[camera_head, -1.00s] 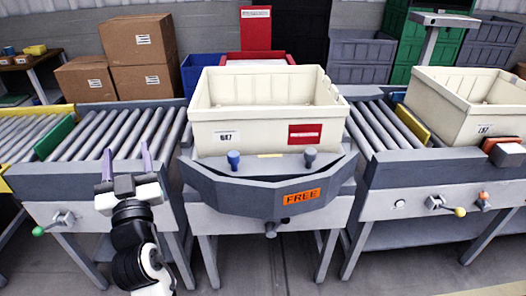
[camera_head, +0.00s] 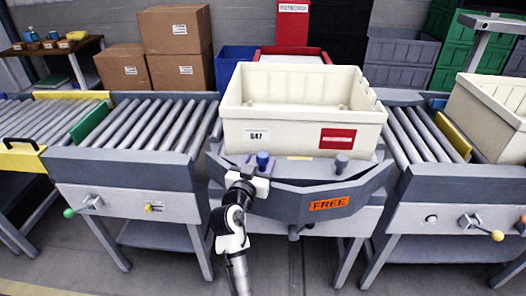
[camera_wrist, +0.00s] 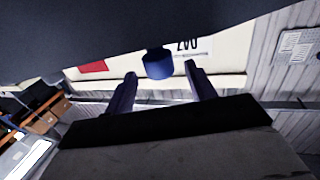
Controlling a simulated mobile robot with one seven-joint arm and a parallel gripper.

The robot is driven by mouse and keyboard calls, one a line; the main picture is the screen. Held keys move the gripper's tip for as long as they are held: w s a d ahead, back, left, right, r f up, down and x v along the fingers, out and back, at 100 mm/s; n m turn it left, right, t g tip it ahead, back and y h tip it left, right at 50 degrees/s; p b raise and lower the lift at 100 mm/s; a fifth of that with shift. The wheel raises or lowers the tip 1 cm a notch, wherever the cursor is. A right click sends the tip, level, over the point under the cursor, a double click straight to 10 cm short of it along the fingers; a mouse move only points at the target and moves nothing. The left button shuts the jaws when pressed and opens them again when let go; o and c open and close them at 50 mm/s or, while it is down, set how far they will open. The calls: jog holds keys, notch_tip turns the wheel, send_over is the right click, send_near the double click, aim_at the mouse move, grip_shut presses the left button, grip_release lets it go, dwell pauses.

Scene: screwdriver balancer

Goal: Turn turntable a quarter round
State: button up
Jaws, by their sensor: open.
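The turntable (camera_head: 285,200) is a dark grey, angular-fronted deck with an orange FREE sign (camera_head: 329,203). A cream tote (camera_head: 300,129) with a white label and a red label sits on it. A blue knob (camera_head: 263,158) stands at the turntable's front left and a grey knob (camera_head: 341,161) at its front right. My gripper (camera_head: 262,170) is at the blue knob, partly hidden in the head view. In the wrist view my gripper (camera_wrist: 160,72) is open, with the blue knob (camera_wrist: 158,64) in the gap at its fingertips; I cannot tell whether they touch.
Roller conveyors stand left (camera_head: 150,125) and right (camera_head: 415,133) of the turntable. Another cream tote (camera_head: 492,115) sits on the right conveyor. A lever with a green tip (camera_head: 82,206) and one with a yellow tip (camera_head: 482,228) stick out in front. Clear floor lies in front.

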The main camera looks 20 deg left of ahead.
jog(key=shift+w+p, duration=0.35)
jog(key=shift+w, duration=1.45)
grip_shut()
